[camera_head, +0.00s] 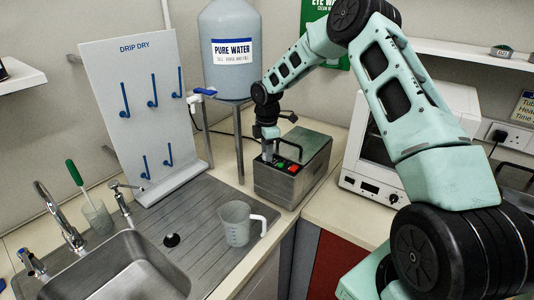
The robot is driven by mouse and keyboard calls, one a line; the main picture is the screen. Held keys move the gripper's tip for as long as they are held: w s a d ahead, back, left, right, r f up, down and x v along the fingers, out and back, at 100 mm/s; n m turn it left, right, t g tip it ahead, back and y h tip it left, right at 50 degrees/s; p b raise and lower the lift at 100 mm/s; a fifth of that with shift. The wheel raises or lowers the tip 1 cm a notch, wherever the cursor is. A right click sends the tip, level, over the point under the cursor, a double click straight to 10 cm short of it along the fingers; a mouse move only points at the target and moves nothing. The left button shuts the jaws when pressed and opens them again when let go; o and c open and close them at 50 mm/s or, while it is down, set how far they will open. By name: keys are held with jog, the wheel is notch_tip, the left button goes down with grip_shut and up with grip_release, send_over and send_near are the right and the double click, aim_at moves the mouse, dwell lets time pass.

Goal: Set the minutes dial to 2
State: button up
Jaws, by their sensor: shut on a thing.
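A grey metal box (284,185) with a lid stands on the bench corner, with a green and a red button (287,167) on its top front panel. My gripper (268,158) points down over the left end of that panel. It is shut on a small control there, the minutes dial, which the fingers hide. The dial's scale and pointer cannot be read at this size.
A white oven (372,185) with a knob stands to the right. The pure water tank (230,75) is on a stand behind left. A clear jug (236,225) stands on the drainer (190,250) beside the sink. The drip dry board (130,105) is further left.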

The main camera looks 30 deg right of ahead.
jog(key=m+b, duration=0.2)
jog(key=m, duration=0.2)
jog(key=shift+m, duration=0.3)
jog(key=m+b, duration=0.2)
jog(key=m, duration=0.2)
jog(key=shift+m, duration=0.3)
jog(key=m+b, duration=0.1)
jog(key=m, duration=0.3)
jog(key=shift+m+b, duration=0.4)
jog(key=shift+m, duration=1.7)
jog(key=o, duration=1)
jog(key=shift+c, duration=0.2)
jog(key=shift+d, duration=0.1)
